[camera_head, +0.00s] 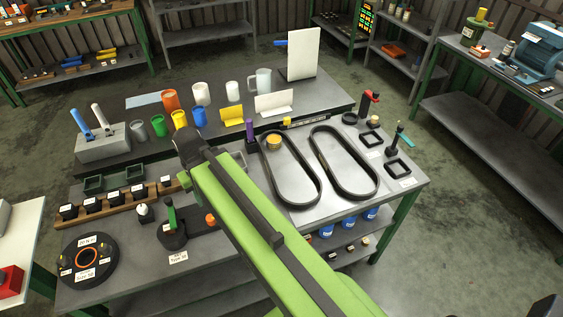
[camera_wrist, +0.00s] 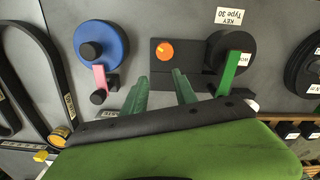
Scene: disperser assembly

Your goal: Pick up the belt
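Two long black oval belts lie on the light panel on the workbench in the head view: a left belt (camera_head: 299,205) and a right belt (camera_head: 361,197). Part of a black belt (camera_wrist: 56,62) shows at the left edge of the wrist view. My gripper (camera_wrist: 161,77) has its two green fingers apart with nothing held between them. It is over the bench beside a dark plate with an orange knob (camera_wrist: 164,51), to one side of the belts. In the head view the fingers are hidden behind my green arm.
A blue disc (camera_wrist: 101,47) with a pink handle and a black disc with a green handle (camera_wrist: 234,72) flank the fingers. Colored cups (camera_head: 170,101) and a white mug (camera_head: 263,82) stand on a raised shelf behind. Small tools (camera_head: 370,103) stand right of the belts.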

